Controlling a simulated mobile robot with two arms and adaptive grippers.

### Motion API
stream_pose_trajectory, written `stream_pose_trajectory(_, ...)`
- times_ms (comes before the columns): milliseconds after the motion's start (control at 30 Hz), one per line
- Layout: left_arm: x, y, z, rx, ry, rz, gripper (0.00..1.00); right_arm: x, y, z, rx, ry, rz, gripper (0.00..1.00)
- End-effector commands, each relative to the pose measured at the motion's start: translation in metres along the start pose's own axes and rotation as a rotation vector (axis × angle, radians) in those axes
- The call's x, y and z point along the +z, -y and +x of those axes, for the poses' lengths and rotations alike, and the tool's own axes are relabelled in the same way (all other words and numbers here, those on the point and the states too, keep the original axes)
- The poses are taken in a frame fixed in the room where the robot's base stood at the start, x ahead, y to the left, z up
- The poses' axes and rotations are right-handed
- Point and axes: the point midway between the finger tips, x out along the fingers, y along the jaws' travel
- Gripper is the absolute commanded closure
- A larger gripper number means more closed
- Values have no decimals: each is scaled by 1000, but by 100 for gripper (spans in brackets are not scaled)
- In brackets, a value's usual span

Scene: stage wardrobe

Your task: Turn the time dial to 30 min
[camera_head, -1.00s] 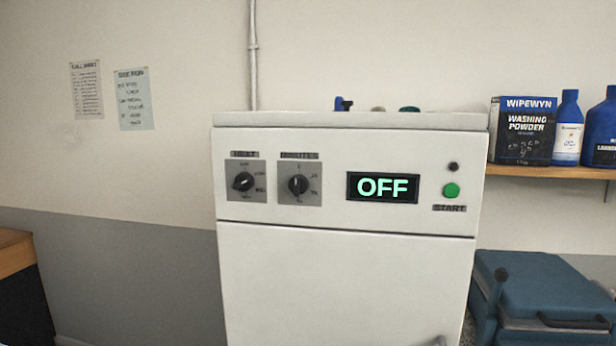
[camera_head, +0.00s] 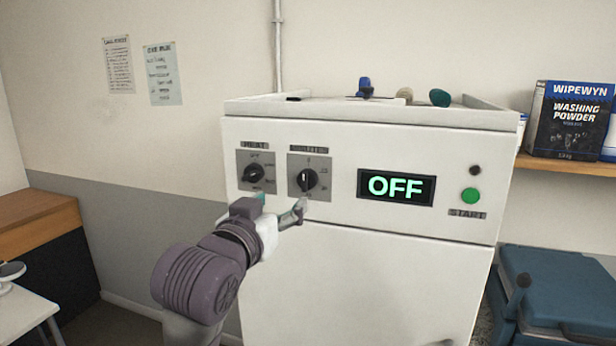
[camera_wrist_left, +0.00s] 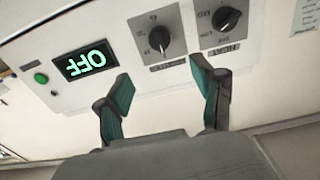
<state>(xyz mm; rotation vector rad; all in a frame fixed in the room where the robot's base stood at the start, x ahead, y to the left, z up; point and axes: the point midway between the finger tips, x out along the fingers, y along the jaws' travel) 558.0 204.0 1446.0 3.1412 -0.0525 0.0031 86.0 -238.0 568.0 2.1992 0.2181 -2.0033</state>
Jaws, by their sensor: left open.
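The time dial, a black knob (camera_head: 307,180) on a grey plate marked "MINUTES", sits on the white machine's front panel (camera_head: 345,215). Its numbers are too small to read. In the left wrist view the same knob (camera_wrist_left: 159,40) shows upside down, ahead of the fingers. The heat dial (camera_head: 253,174) is just left of it. My left gripper (camera_head: 281,207) is open and empty, below and between the two dials in the head view. In the left wrist view its green-padded fingers (camera_wrist_left: 163,95) are apart, with the knob beyond the gap. My right gripper is not in view.
The display (camera_head: 396,187) reads OFF, with a green START button (camera_head: 471,195) to its right. Several small coloured items lie on the machine's top. A shelf (camera_head: 570,168) with washing powder (camera_head: 570,120) and a blue case (camera_head: 560,295) stand at right.

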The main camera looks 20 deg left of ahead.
Motion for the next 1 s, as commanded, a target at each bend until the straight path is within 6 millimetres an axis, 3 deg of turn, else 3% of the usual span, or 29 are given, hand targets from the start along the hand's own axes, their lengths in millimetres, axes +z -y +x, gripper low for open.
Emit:
stream_pose_trajectory(533, -2, -1, 107, 1, 5, 0, 32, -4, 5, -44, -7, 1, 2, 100)
stream_pose_trajectory(733, 0, -1, 125, 1, 2, 0, 32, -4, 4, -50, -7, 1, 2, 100)
stream_pose_trajectory(1000, 2, -1, 128, 1, 2, 1, 32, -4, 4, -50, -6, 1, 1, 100)
